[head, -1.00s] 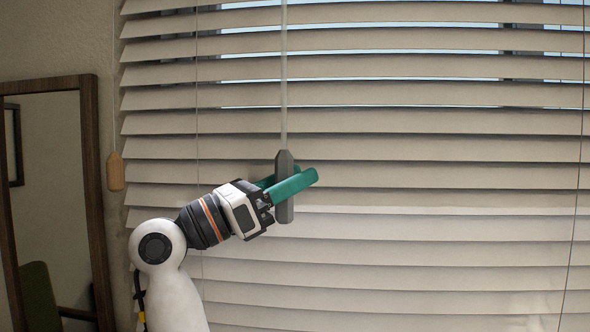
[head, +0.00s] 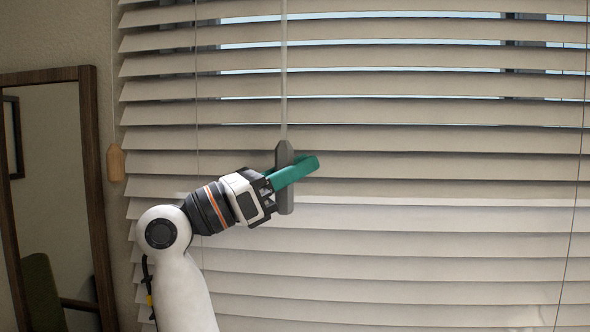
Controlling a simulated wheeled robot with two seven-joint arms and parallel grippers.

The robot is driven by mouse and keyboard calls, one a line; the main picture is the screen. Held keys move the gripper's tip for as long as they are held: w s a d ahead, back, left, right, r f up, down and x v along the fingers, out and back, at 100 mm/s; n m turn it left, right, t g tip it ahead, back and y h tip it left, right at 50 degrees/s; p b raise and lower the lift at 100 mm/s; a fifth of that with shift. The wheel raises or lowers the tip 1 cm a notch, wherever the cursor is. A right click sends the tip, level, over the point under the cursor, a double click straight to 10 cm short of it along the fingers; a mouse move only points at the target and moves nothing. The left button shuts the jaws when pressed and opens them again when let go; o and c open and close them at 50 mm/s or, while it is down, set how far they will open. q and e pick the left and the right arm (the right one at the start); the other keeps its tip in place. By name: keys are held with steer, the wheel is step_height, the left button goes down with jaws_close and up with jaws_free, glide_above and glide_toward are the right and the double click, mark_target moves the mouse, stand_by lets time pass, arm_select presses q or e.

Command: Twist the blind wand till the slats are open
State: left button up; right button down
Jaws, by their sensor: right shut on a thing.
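The blind wand (head: 284,75) hangs upright in front of the slats, a thin pale rod with a thick grey handle (head: 286,200) at its lower end. My right gripper (head: 292,172) has green fingers and is shut on the handle, one finger in front and the other mostly hidden behind it. The blind's slats (head: 420,139) are tilted. Narrow bright gaps show between the upper slats, while the middle and lower slats look overlapped. My left gripper is not in view.
A wooden pull (head: 115,162) hangs on a cord left of the blind. A dark-framed mirror (head: 92,180) stands at the far left. Thin cords run down the blind. The space in front of the slats right of my gripper is clear.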

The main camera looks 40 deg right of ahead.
steer(key=shift+s+a+m+g+y+b, duration=0.1)
steer(key=shift+m+g+y+b, duration=0.05)
steer(key=shift+m+g+y, duration=1.1)
steer(key=shift+s+a+m+g+y+b, duration=0.15)
steer(key=shift+m+g+y, duration=0.6)
steer(key=shift+g, duration=0.95)
steer(key=shift+s+d+m+g+y+b, duration=0.15)
steer(key=shift+m+g+y, duration=0.65)
steer(key=shift+g+y, duration=0.55)
steer(key=shift+w+a, duration=0.1)
steer(key=shift+a, duration=0.05)
steer(key=c, duration=1.3)
jaws_free()
steer(key=shift+o, duration=0.2)
steer(key=shift+w, duration=0.1)
steer(key=shift+w+a+f, duration=0.2)
steer(key=shift+f, duration=0.05)
steer(key=b+v, duration=0.2)
steer(key=v, duration=0.9)
